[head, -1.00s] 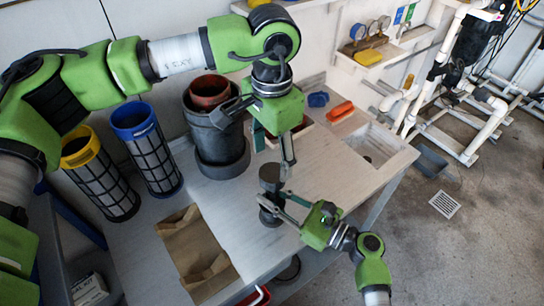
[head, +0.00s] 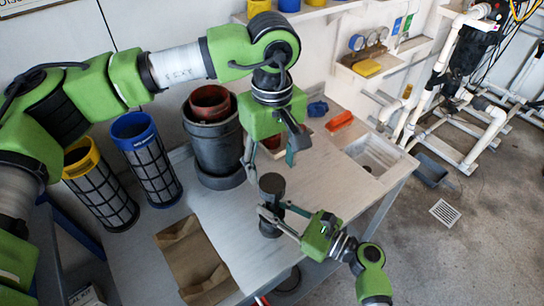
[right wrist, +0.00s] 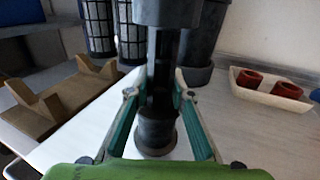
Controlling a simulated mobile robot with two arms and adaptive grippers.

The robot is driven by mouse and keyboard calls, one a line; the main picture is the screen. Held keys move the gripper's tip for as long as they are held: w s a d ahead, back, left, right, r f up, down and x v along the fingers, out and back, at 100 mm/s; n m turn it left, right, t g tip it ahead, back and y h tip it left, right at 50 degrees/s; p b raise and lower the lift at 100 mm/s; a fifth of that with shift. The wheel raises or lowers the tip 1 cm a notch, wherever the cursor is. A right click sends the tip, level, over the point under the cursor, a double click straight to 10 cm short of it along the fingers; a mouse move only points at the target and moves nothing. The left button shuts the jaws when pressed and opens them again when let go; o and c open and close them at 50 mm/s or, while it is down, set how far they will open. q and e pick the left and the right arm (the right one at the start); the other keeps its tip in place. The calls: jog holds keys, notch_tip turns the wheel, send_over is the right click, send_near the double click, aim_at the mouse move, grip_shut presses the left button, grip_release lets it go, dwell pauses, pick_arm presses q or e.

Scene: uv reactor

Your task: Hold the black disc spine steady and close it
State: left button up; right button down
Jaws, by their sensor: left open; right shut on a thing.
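The black disc spine (head: 271,186) stands upright near the front edge of the workbench, with a wide dark top. In the right wrist view its dark shaft and base (right wrist: 157,132) stand between my fingers, and the wide upper part (right wrist: 166,12) is cut off by the frame's top. My right gripper (head: 274,211) is shut on the spine low down, from the front right. My left gripper (head: 272,162) is open and points down just above the spine's top. Nothing shows between its fingers.
Behind stand a dark cylinder housing (head: 213,138), a blue-rimmed filter (head: 152,160) and a yellow-rimmed filter (head: 98,185). A brown cradle (head: 196,265) lies at left. A tray with red cups (right wrist: 270,88) and a sink (head: 378,155) are beyond. The bench right of the spine is clear.

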pick_arm(q)
jog(key=n, duration=0.4)
jog(key=shift+r, duration=0.1)
jog(key=n, duration=0.5)
jog(key=shift+r, duration=0.1)
jog(key=n, duration=0.4)
jog(key=shift+r, duration=0.1)
jog(key=n, duration=0.5)
jog(key=shift+r+n, duration=0.1)
jog(key=shift+n, duration=0.2)
jog(key=n, duration=0.5)
jog(key=shift+r+n, duration=0.1)
jog(key=shift+n, duration=0.2)
jog(key=n, duration=0.3)
jog(key=shift+n, duration=0.3)
jog(key=n, duration=0.5)
jog(key=shift+r, duration=0.15)
jog(key=n, duration=0.4)
jog(key=shift+r, duration=0.1)
